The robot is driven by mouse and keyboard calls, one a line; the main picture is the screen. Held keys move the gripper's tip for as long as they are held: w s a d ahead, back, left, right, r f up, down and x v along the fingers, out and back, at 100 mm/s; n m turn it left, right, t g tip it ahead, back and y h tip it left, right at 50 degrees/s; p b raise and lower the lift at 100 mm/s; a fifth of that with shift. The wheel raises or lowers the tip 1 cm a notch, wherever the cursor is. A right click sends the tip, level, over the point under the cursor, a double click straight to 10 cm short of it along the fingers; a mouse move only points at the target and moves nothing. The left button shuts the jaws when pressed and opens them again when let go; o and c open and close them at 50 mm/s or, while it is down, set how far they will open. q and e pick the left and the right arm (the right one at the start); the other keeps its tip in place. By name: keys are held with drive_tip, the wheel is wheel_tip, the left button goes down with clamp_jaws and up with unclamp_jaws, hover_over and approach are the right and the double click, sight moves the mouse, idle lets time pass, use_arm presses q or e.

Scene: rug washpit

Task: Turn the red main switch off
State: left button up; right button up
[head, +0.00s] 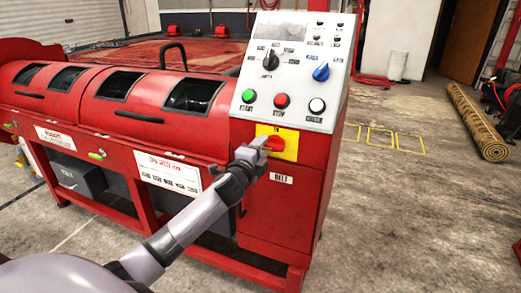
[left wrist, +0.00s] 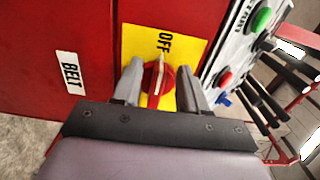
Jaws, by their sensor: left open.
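The red main switch (head: 275,144) sits on a yellow plate (head: 289,148) low on the red cabinet's front, below the button panel. In the left wrist view, the red knob (left wrist: 158,80) has a white line on its handle, running up toward the word OFF on the yellow plate (left wrist: 135,40). My left gripper (head: 258,149) is at the switch. In the wrist view its two fingers (left wrist: 155,86) stand open on either side of the knob, with a gap visible at each side. The right finger covers part of the plate. My right gripper is not in view.
The sloped panel (head: 293,62) above has green, red and white buttons, a black selector and a blue knob (head: 321,71). A BELT label (head: 281,178) is below the switch. The red machine (head: 120,125) extends left. A rolled rug (head: 477,122) lies right, beyond open floor.

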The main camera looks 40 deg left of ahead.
use_arm(q)
drive_tip(key=v, duration=0.7)
drive_tip(key=shift+p, duration=0.3)
idle(0.3)
drive_tip(key=s+d+f+n+g+h+p, duration=0.3)
drive_tip(key=s+d+f+n+p, duration=0.2)
drive_tip(key=s+d, duration=0.5)
drive_tip(key=s+d+f+n+g+h+p, duration=0.3)
drive_tip(key=s+d+f+n+p, duration=0.3)
drive_tip(key=s+d, duration=0.4)
drive_tip(key=s+f+n+g, duration=0.1)
drive_tip(key=s+f, duration=0.1)
drive_tip(key=s, duration=0.3)
drive_tip(key=shift+s+f+n+h, duration=0.3)
drive_tip(key=shift+s+f+n, duration=0.1)
drive_tip(key=shift+c, duration=0.3)
